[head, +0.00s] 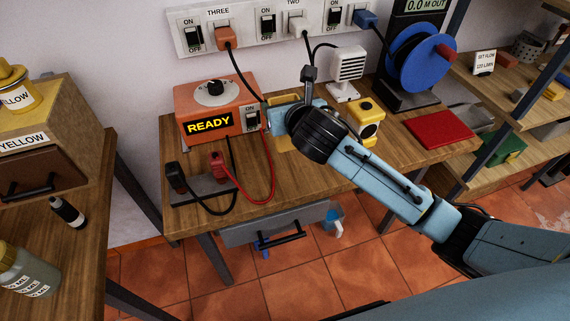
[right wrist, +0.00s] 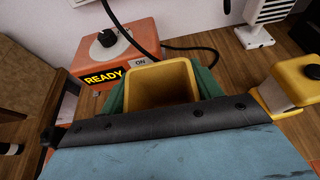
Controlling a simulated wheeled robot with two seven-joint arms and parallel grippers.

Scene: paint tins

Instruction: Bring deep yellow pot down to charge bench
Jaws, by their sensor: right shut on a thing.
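The deep yellow pot (right wrist: 160,72) is a square, open-topped container between the green finger pads of my right gripper (right wrist: 163,88) in the right wrist view. In the head view my right gripper (head: 290,120) is over the wooden charge bench (head: 315,178), shut on the pot. My left gripper is not in view.
An orange charger (head: 205,97) reading READY stands left of the pot, with red and black leads. A yellow-and-black block (head: 366,122), white fan (head: 346,70), blue reel (head: 414,58) and red book (head: 438,129) stand to the right. The bench front is mostly clear.

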